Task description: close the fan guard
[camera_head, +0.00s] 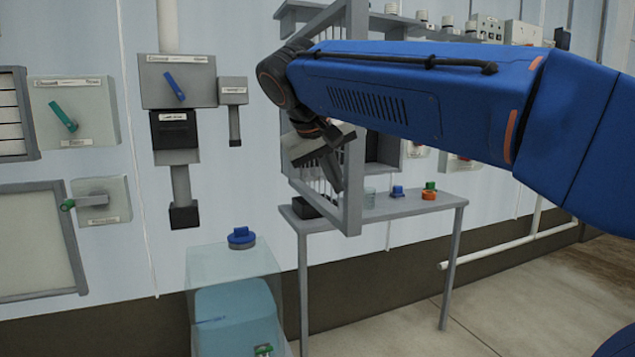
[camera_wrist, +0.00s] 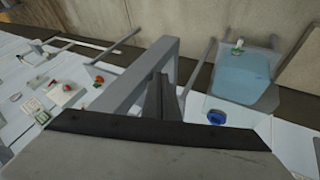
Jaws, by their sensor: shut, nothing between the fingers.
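The fan guard (camera_head: 353,190) is a grey rectangular frame with thin bars, standing swung out from the wall in the middle of the head view. In the wrist view its grey frame (camera_wrist: 137,82) runs diagonally just beyond my fingers. My gripper (camera_head: 335,186) is shut and empty, pointing down beside the guard's outer upright. In the wrist view my gripper (camera_wrist: 162,85) shows its fingers together, close to the frame. I cannot tell whether they touch it. My blue arm hides part of the guard's upper half and much of the opening behind it.
A grey table (camera_head: 400,205) with small coloured parts stands behind the guard. A clear tank with blue liquid (camera_head: 235,312) is at lower left, and also in the wrist view (camera_wrist: 240,78). Lever boxes (camera_head: 178,82) hang on the left wall. The floor at right looks clear.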

